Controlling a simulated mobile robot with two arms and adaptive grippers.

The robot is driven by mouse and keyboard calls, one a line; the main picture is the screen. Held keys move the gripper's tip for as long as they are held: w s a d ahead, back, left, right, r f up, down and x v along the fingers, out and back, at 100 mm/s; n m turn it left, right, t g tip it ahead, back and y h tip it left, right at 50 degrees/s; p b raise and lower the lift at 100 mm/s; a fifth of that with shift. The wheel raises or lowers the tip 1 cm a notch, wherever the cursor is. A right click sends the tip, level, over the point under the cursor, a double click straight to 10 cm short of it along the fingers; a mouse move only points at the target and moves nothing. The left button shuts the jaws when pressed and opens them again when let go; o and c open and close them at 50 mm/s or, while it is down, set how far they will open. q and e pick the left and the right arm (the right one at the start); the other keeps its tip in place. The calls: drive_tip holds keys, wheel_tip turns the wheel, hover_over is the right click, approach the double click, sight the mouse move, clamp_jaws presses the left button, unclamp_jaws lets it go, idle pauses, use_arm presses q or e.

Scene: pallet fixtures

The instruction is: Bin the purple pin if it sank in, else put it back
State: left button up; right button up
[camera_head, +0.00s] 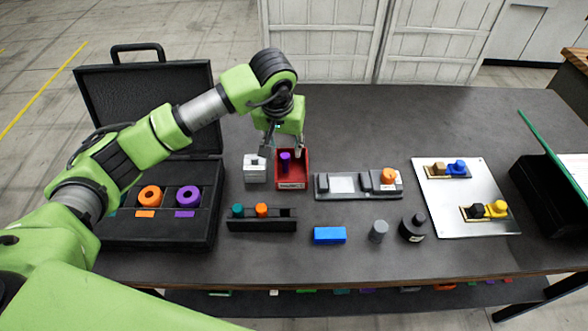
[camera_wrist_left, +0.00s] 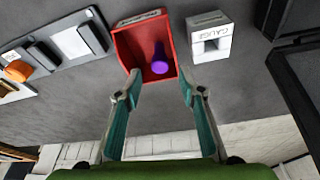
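The purple pin (camera_head: 285,161) is inside the small red bin (camera_head: 291,185). In the left wrist view the pin (camera_wrist_left: 160,62) lies within the red walls (camera_wrist_left: 124,50), near the side closest to the fingers; I cannot tell if it leans on a wall. My left gripper (camera_head: 283,149) is over the back of the bin, its fingers (camera_wrist_left: 161,90) spread apart with nothing between them. The white gauge block (camera_head: 255,174), marked GAUGE in the wrist view (camera_wrist_left: 210,40), stands just left of the bin in the head view. My right gripper is not in view.
A black rack (camera_head: 262,226) holds a teal and an orange pin, with free space at its right. A black case (camera_head: 150,232) with orange and purple rings stands left. A grey fixture (camera_head: 340,184), blue block (camera_head: 329,235), grey cylinder (camera_head: 378,231) and metal plate (camera_head: 460,220) lie right.

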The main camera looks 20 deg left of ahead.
use_arm(q)
drive_tip(key=shift+r, duration=0.15)
drive_tip(key=v, duration=1.1)
drive_tip(key=shift+s+r, duration=0.25)
drive_tip(key=shift+r, duration=0.05)
